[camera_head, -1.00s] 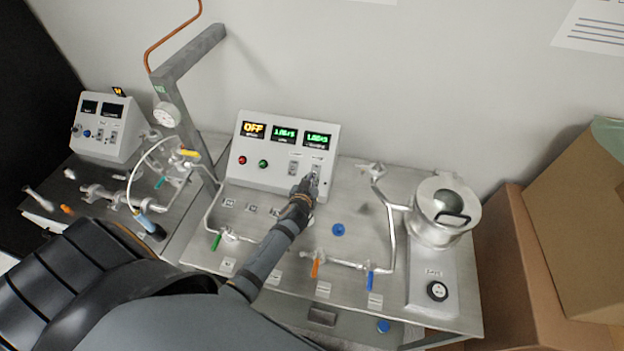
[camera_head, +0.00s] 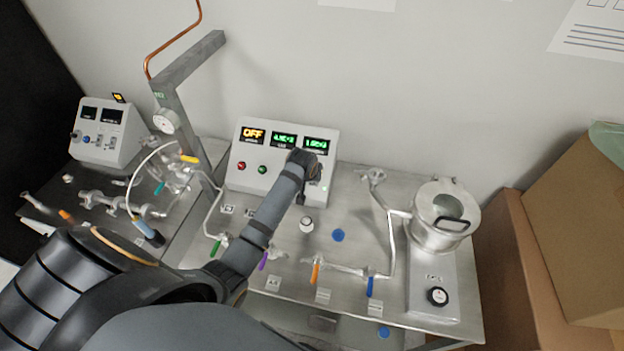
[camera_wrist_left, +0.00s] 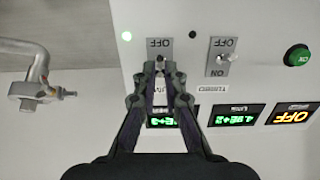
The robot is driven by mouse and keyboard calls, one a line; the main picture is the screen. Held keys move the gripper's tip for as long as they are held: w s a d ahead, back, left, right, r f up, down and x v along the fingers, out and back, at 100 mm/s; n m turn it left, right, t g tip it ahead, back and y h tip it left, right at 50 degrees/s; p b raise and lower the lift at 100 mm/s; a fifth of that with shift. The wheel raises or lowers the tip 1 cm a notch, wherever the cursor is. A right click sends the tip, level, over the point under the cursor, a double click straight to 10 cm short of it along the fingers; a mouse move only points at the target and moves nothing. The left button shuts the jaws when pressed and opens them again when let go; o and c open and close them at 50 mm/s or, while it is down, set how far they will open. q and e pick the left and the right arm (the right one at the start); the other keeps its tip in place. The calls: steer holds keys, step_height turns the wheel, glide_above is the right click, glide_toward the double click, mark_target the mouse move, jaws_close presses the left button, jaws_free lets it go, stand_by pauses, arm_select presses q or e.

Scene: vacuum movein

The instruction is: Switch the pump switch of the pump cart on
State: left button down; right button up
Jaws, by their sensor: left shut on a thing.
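The pump cart's grey control panel (camera_head: 236,172) stands at the back of the cart, with a yellow OFF display (camera_head: 252,134) and two green displays. My left gripper (camera_wrist_left: 163,72) is at the panel's right part, its fingers closed together on the pump switch (camera_wrist_left: 158,46). The switch's plate with an OFF label shows just beyond the fingertips; its lever is hidden between them. The second switch, turbo (camera_wrist_left: 222,56), is beside it, apart from the fingers. In the head view my arm covers most of the switches. My right gripper is not in view.
A green button (camera_wrist_left: 297,56) is on the same panel. The cart top carries pipes with an orange handle (camera_head: 315,272) and a blue handle (camera_head: 370,286), and a steel pot (camera_head: 438,232) at the right. Cardboard boxes (camera_head: 505,270) stand at far right. A second panel (camera_head: 105,130) is at left.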

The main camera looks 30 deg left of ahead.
arm_select(q)
steer(key=shift+w+a+r+g+h, duration=0.1)
steer(key=shift+w+r+g+h, duration=0.2)
steer(key=shift+g, duration=0.35)
steer(key=shift+w+a+r+g, duration=0.1)
steer(key=shift+w+g, duration=0.25)
steer(key=shift+g, duration=0.3)
steer(key=shift+w+g, duration=0.1)
steer(key=shift+g, duration=0.2)
steer(key=c, duration=1.4)
jaws_free()
steer(key=shift+c, duration=0.2)
steer(key=shift+r, duration=0.15)
steer(key=a+v, duration=0.1)
steer(key=v, duration=1)
steer(key=shift+d+r, duration=0.3)
steer(key=shift+d, duration=0.2)
steer(key=shift+s, duration=0.25)
